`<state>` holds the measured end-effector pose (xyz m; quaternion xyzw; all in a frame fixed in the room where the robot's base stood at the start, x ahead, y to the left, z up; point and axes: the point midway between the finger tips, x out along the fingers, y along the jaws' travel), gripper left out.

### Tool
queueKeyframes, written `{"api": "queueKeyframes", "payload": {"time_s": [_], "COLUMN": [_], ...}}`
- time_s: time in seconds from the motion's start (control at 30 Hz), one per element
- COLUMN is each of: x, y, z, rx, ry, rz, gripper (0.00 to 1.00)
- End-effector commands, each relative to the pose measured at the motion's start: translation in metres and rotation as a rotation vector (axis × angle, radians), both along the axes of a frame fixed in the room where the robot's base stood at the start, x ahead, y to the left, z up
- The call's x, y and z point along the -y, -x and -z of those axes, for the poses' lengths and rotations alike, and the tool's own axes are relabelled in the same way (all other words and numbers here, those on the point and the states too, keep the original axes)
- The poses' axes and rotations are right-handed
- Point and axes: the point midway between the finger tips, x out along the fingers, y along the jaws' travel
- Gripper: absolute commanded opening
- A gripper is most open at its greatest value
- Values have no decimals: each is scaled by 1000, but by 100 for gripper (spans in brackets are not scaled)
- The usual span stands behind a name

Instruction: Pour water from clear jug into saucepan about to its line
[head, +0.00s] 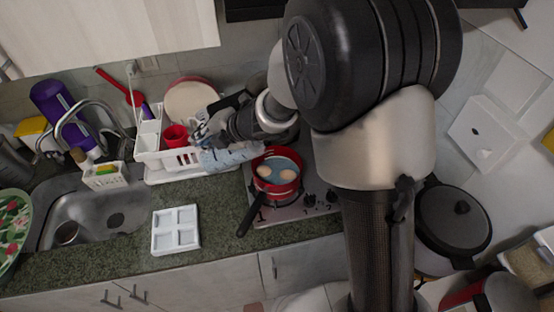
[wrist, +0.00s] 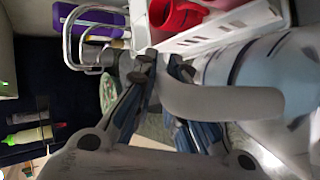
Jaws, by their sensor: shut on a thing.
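The clear jug (head: 230,156) is bluish and see-through. It lies tipped nearly on its side, with its right end at the left rim of the saucepan. The red saucepan (head: 259,184) sits on the stove with its black handle toward the lower left. Pale bluish liquid and two pale rounded things show inside it; its line cannot be made out. My gripper (head: 204,131) is shut on the jug, left of the pan. In the wrist view the jug's body (wrist: 270,75) fills the right side, and its grey handle (wrist: 220,103) is at my gripper's fingers (wrist: 166,92).
A white dish rack (head: 152,160) with a red cup (head: 175,136) stands behind and left of the jug. The sink and faucet (head: 75,120) are at left. A white divided tray (head: 176,230) lies on the counter. A dark lidded pot (head: 453,220) is at right.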

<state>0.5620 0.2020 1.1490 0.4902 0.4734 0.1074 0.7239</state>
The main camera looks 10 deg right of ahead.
Motion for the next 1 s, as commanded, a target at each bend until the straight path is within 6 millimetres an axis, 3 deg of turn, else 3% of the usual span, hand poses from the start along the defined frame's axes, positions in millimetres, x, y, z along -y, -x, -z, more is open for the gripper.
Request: {"api": "queueKeyframes", "payload": {"time_s": [1.0], "x": [4], "y": [0], "z": [-11], "rx": [15], "ry": [-57], "rz": [0], "gripper": [0]}}
